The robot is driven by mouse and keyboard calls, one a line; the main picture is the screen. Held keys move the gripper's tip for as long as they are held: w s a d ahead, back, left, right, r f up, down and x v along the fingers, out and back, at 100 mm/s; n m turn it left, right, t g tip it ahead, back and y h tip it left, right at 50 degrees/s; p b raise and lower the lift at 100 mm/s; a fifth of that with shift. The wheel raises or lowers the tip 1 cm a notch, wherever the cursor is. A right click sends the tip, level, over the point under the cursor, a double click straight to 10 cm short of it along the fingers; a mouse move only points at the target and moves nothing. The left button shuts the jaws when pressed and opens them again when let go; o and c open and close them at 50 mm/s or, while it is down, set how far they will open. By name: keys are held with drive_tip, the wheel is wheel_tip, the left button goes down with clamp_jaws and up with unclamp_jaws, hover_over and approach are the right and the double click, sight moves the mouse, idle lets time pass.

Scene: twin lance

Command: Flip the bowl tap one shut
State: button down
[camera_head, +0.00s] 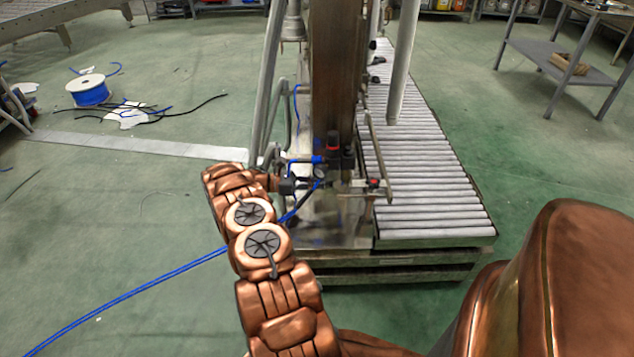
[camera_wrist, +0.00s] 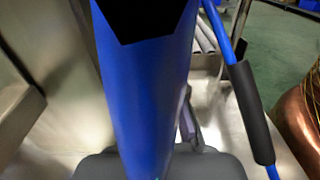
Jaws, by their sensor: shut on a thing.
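A blue lever (camera_head: 303,160), which looks like the bowl tap's handle, sticks out to the left of the air fittings on the machine's near side. In the wrist view a large blue bar (camera_wrist: 160,85) with a black end runs down the middle, very close. My gripper (camera_head: 290,184) is beside these fittings, at the end of my copper arm. Its dark grey fingers (camera_wrist: 160,165) show at the bottom of the wrist view, shut on the blue bar. The tap's body and the contact itself are hidden.
A red-topped fitting (camera_head: 333,142) and a small gauge (camera_head: 320,174) are close by on the right. A blue hose (camera_head: 130,290) crosses the floor; a hose with a dark sleeve (camera_wrist: 248,100) shows on the right. A roller conveyor (camera_head: 425,150) stands behind.

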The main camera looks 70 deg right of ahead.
drive_tip(key=c, duration=1.3)
unclamp_jaws()
drive_tip(key=shift+w, duration=0.15)
drive_tip(key=shift+o, duration=0.2)
drive_tip(key=v, duration=0.7)
drive_tip(key=shift+w+a, duration=0.1)
drive_tip(key=shift+w, duration=0.05)
